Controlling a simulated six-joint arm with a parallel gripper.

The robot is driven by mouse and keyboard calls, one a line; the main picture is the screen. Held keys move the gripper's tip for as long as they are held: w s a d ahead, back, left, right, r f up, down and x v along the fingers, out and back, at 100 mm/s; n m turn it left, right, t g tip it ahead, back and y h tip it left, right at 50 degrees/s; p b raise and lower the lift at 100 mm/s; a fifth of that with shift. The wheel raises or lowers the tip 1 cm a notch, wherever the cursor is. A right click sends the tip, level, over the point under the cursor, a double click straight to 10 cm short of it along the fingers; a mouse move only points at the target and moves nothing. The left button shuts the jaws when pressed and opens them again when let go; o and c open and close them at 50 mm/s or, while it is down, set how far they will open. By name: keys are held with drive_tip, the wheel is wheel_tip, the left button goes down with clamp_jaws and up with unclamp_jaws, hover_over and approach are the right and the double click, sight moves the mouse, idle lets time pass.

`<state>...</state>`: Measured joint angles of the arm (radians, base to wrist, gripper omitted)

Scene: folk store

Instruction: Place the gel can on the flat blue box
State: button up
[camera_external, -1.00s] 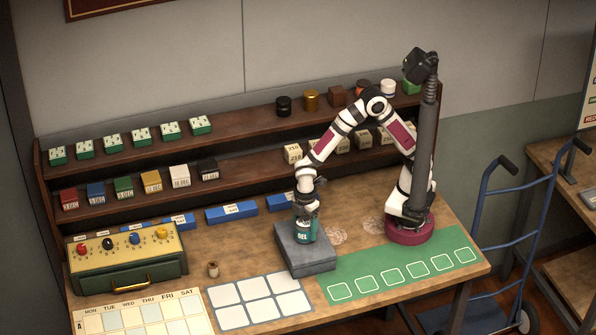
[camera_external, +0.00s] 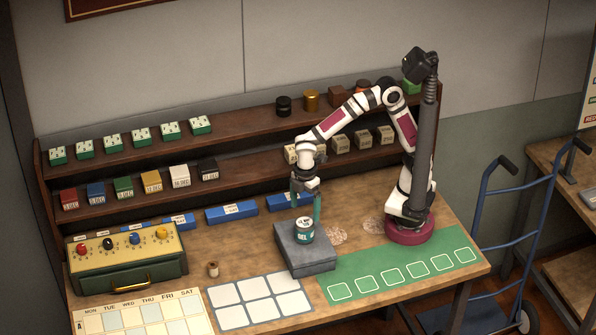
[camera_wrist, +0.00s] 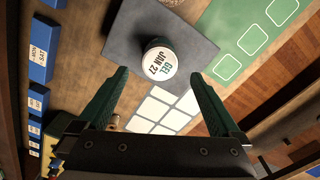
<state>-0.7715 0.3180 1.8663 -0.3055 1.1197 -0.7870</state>
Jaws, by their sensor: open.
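The gel can (camera_external: 304,232), green with a white lid, stands upright on top of the flat blue-grey box (camera_external: 318,259). In the wrist view the can (camera_wrist: 160,64) shows its lid reading "GEL JAN 27", resting on the dark flat box (camera_wrist: 121,38). My gripper (camera_external: 305,212) is open above the can, its green fingers spread apart. In the wrist view my gripper (camera_wrist: 160,82) has its two fingers wide, with the can beyond their tips and clear of both.
Long blue labelled boxes (camera_external: 231,213) lie along the foot of the shelf (camera_external: 130,195). A white-squared mat (camera_external: 259,299), a green mat (camera_external: 400,272) and a small brown spool-like object (camera_external: 213,270) are nearby. A drawer box with coloured knobs (camera_external: 127,268) stands at left.

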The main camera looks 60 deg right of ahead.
sight(305, 221)
wheel_tip(305, 221, up, 3)
drive_tip(key=shift+r, duration=0.15)
drive_tip(key=shift+d+r, duration=0.1)
drive_tip(key=shift+d, duration=0.05)
drive_tip(key=s+d+r+m+y, duration=0.1)
drive_tip(key=s+d+r+m, duration=0.15)
drive_tip(key=d+m, duration=0.45)
drive_tip(key=s+d+r+m, duration=0.1)
drive_tip(key=s+d+m, duration=0.25)
drive_tip(key=d, duration=0.55)
drive_tip(key=s+d+f+m, duration=0.2)
drive_tip(key=s+d+m, duration=0.4)
drive_tip(key=m, duration=0.3)
drive_tip(key=shift+s+f+y, duration=0.3)
drive_tip(key=shift+s+y, duration=0.1)
drive_tip(key=shift+s, duration=0.45)
